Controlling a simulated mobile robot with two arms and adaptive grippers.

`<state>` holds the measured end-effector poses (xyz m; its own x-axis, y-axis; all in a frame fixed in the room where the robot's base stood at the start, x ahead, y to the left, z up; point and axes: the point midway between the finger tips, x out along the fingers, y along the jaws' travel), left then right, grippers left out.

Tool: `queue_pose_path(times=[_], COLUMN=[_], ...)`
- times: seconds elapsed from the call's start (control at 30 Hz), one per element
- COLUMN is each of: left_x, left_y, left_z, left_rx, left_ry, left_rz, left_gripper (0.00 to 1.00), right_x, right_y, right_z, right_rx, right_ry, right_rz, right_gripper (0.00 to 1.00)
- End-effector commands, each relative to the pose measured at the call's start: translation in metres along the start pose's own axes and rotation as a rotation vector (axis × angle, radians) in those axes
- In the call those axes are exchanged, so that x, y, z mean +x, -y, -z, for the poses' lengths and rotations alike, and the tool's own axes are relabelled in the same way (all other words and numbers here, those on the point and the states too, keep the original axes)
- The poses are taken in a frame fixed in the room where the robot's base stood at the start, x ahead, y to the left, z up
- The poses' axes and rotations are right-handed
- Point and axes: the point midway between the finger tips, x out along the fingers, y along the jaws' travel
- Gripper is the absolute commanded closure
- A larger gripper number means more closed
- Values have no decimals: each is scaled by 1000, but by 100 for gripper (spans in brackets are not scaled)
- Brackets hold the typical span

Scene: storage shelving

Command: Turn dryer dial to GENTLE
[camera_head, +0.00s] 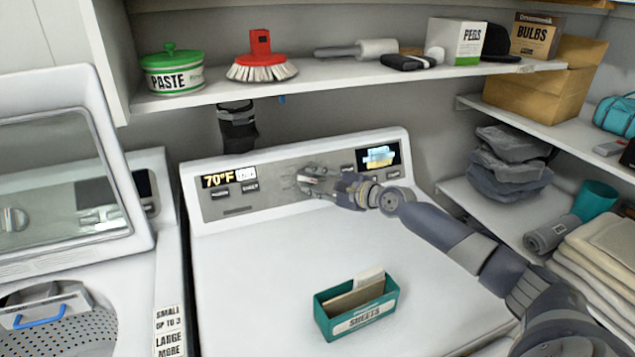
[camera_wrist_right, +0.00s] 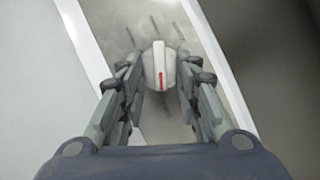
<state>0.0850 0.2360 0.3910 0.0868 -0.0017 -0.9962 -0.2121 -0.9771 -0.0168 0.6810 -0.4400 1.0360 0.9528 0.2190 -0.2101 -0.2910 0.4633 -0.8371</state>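The dryer (camera_head: 290,250) has a grey control panel (camera_head: 245,205) along its back. The dial is a white knob with a red mark, clear in the right wrist view (camera_wrist_right: 160,66), where the mark lies along the knob's lower part. Short dark tick lines surround it; their labels cannot be read. My right gripper (camera_head: 330,183) reaches the panel from the right and partly hides the dial in the head view. In the right wrist view its fingers (camera_wrist_right: 160,85) are apart, one on each side of the knob, with narrow gaps showing. My left gripper is not in view.
A teal sheets box (camera_head: 357,307) stands on the dryer top. A shelf (camera_head: 330,84) above the panel holds a paste tub (camera_head: 172,72), a red brush (camera_head: 261,60) and boxes. An open washer (camera_head: 75,190) is at left. Shelves with towels (camera_head: 600,255) are at right.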

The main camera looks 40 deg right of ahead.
Motion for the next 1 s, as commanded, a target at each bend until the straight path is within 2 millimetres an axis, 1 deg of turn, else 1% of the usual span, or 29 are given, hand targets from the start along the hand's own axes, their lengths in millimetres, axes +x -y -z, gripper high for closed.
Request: queue_pose_path(times=[0.17, 0.27, 0.3, 0.33, 0.73, 0.87, 1.0], left_x=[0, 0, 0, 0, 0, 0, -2], left_y=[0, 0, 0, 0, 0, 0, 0], left_z=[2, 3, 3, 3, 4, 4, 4], left_rx=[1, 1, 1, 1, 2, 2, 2], left_ry=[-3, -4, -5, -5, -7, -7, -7], left_rz=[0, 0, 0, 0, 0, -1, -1], left_gripper=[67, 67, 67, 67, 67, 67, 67], right_x=[0, 0, 0, 0, 0, 0, 0], right_y=[0, 0, 0, 0, 1, 3, 6], right_z=[0, 0, 0, 0, 0, 0, -1], right_rx=[0, 0, 0, 0, -26, -72, -156], right_ry=[0, 0, 0, 0, 0, 0, 1], right_rz=[0, 0, 0, 0, -14, -37, -81], right_gripper=[69, 90, 99, 100, 100, 100, 100])
